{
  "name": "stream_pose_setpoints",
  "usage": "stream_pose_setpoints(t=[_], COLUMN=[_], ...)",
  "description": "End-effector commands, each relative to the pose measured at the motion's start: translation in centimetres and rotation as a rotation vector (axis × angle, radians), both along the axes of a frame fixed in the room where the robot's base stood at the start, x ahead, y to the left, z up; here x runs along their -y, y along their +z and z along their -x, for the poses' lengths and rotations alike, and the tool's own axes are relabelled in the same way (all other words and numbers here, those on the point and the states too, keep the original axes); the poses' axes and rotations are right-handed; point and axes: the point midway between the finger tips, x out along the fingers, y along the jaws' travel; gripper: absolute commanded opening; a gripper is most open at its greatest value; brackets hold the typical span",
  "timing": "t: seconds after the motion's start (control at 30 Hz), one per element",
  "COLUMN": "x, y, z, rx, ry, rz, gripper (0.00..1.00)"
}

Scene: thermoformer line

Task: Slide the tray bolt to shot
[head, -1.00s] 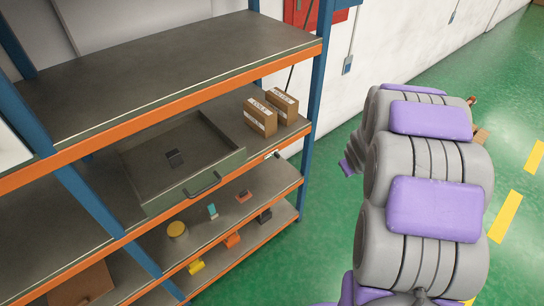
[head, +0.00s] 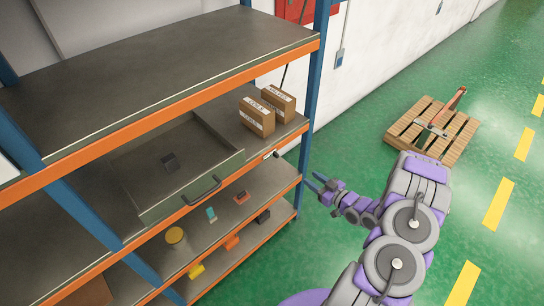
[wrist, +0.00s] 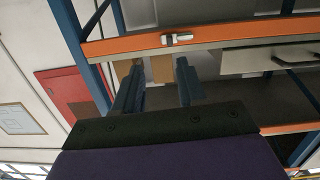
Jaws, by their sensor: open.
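The tray (head: 195,188) is a shallow grey-green drawer with a dark handle on the middle shelf of the rack; its front also shows in the wrist view (wrist: 245,60). The tray bolt (wrist: 177,39) is a small pale metal fitting with a dark part, on the orange beam beside the tray's front. It is tiny in the head view (head: 270,154), and whether it is shot is unclear. My gripper (head: 316,181) is open and empty, in the air right of the rack and apart from the bolt. Its two blue-grey fingers (wrist: 160,72) point toward the beam.
Two cartons (head: 258,116) stand on the shelf right of the tray. Small items, including a yellow one (head: 175,236), lie on lower shelves. A wooden pallet (head: 432,128) lies on the green floor.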

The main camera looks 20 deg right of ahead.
Motion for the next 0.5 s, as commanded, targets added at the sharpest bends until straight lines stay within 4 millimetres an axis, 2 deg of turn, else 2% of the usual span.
stream_pose_setpoints(t=[0.1, 0.23, 0.37, 0.5], x=[-0.4, -0.6, -1.0, -1.7], y=[-0.2, 0.1, 0.1, 0.0], z=[1.1, 1.4, 0.6, -1.1], rx=[0.063, 0.097, 0.101, 0.099], ry=[0.004, 0.008, 0.012, 0.014], rz=[-0.063, -0.089, -0.09, -0.089], gripper=[0.4, 0.4, 0.4, 0.4])
